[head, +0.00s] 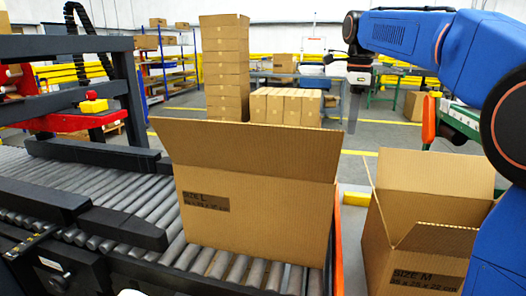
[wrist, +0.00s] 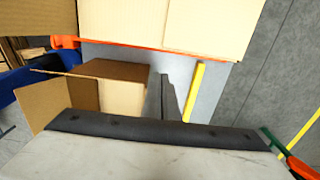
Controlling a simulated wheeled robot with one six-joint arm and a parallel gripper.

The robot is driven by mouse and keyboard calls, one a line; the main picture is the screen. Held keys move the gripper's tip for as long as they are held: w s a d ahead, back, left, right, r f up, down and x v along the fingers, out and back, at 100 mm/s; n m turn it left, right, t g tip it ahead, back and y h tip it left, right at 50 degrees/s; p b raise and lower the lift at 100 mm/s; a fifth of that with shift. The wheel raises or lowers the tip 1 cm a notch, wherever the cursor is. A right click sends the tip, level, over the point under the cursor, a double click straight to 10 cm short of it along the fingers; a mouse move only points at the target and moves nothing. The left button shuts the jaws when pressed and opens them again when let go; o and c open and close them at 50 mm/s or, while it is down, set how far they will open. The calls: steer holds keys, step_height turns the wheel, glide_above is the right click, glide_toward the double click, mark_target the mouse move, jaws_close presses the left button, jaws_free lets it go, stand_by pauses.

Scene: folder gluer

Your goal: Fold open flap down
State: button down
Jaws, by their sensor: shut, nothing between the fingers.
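A large brown carton marked SIZE L (head: 250,215) stands on the roller conveyor. Its near flap (head: 250,147) is raised and leans outward, towards the head camera; it hides the carton's top opening and any other flaps. My gripper (head: 353,112) points down beyond the right end of this flap, apart from it, with its fingers shut and empty. In the wrist view, the thin grey fingers of my gripper (wrist: 165,97) show above the dark bar of its body. A large cardboard surface fills the top of that view, apart from the fingers.
An open carton marked SIZE M (head: 415,240) stands right of the conveyor, its flaps up or splayed. An orange rail (head: 336,240) edges the rollers (head: 135,195). A dark machine frame with red parts (head: 70,122) stands left. Stacked cartons (head: 224,70) stand behind.

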steer(key=shift+f, duration=7.65)
steer(key=w+a, duration=0.3)
steer(key=a, duration=1.3)
steer(key=w+a, duration=0.3)
steer(key=a, duration=1.3)
steer(key=shift+w, duration=0.15)
steer(key=shift+r, duration=0.1)
steer(key=d, duration=0.4)
steer(key=shift+s, duration=0.4)
steer(key=shift+r, duration=5.25)
